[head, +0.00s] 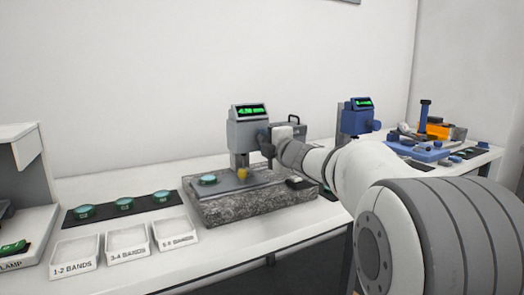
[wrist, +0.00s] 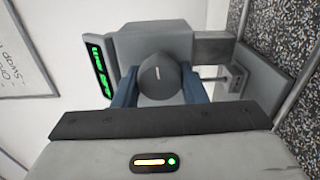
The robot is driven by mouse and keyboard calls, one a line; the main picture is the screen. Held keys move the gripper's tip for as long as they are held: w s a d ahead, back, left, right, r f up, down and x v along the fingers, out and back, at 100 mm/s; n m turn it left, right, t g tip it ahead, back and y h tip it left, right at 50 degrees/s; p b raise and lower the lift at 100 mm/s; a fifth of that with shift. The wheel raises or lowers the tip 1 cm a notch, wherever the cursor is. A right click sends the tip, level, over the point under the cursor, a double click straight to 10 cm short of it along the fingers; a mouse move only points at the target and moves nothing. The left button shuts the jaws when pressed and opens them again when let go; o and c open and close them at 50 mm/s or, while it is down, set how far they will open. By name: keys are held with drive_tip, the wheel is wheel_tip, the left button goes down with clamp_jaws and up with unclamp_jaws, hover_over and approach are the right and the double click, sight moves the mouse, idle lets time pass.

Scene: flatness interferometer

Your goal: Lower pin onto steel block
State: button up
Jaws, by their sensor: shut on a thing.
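A grey gauge (head: 249,131) with a green-lit display stands on a speckled granite block (head: 240,208). My gripper (head: 268,144) is at the right side of the gauge head. In the wrist view its two blue fingers (wrist: 157,88) are shut on a dark round knob (wrist: 160,76) on the gauge. A small yellow piece (head: 242,172) shows low in front of the gauge column, above a flat grey plate (head: 222,188). The pin and its contact with a steel block are too small to make out. A green disc (head: 208,180) lies on the plate's left part.
Several green discs (head: 124,203) lie on a dark mat at the left, behind labelled white trays (head: 127,243). A blue gauge (head: 357,117) and blue and orange fixtures (head: 434,131) stand to the right. My arm covers the bench's right front.

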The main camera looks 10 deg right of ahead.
drive_tip(key=shift+f+n+b, duration=0.35)
drive_tip(key=shift+n+b, duration=0.35)
drive_tip(key=shift+n, duration=0.4)
drive_tip(key=o, duration=1)
drive_tip(key=shift+r, duration=0.15)
drive_tip(key=shift+c, duration=0.2)
drive_tip(key=shift+r, duration=0.1)
drive_tip(key=shift+s, duration=0.1)
drive_tip(key=p+v, duration=0.1)
drive_tip(key=v, duration=0.6)
drive_tip(key=shift+s, duration=0.3)
drive_tip(key=shift+d, duration=0.1)
